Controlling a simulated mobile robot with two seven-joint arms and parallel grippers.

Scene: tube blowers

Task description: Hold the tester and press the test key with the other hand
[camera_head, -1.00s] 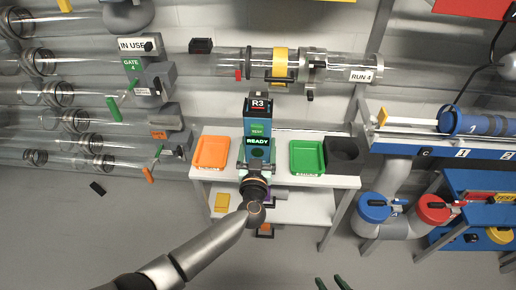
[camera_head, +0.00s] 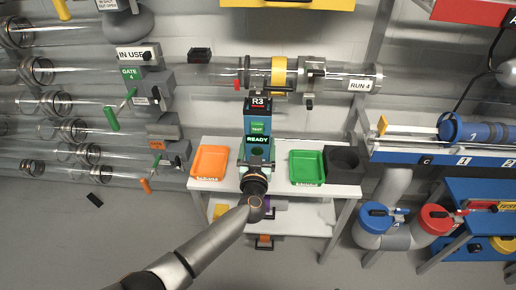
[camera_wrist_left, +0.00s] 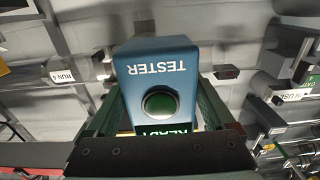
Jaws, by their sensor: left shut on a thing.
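My right gripper is out of view.
On the white bench (camera_head: 230,188), an orange tray (camera_head: 210,163) lies left of the tester, a green tray (camera_head: 307,167) and a black container (camera_head: 343,163) right. A clear tube run (camera_head: 340,75) passes behind. A blue workstation (camera_head: 470,200) stands at right.

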